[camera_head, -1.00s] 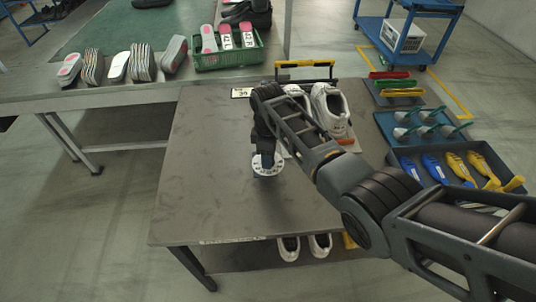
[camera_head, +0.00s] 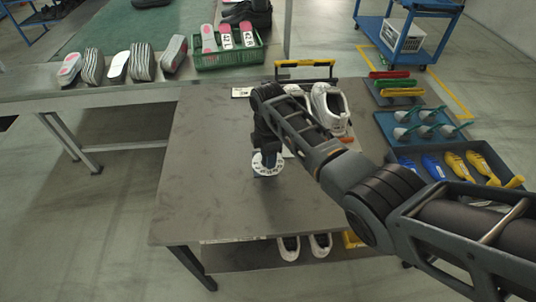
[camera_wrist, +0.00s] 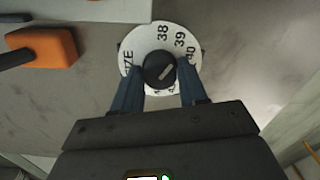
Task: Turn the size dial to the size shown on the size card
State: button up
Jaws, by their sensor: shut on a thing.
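The size dial (camera_head: 267,170) is a white disc on the table, under my gripper (camera_head: 266,152). In the wrist view the dial plate (camera_wrist: 138,56) shows 38, 39 and 40 at its upper right; lower numbers are partly hidden. My gripper (camera_wrist: 160,80) is shut on the round dark knob (camera_wrist: 158,66), one finger on each side.
White shoes (camera_head: 330,106) stand behind my arm on the table (camera_head: 210,170). A yellow-topped rack (camera_head: 306,64) is at the back edge. An orange block (camera_wrist: 48,48) is left of the dial in the wrist view. The table's front left is clear.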

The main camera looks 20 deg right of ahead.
jog(key=o, duration=1.1)
jog(key=shift+c, duration=0.2)
jog(key=shift+r, duration=0.1)
jog(key=shift+r, duration=3.8)
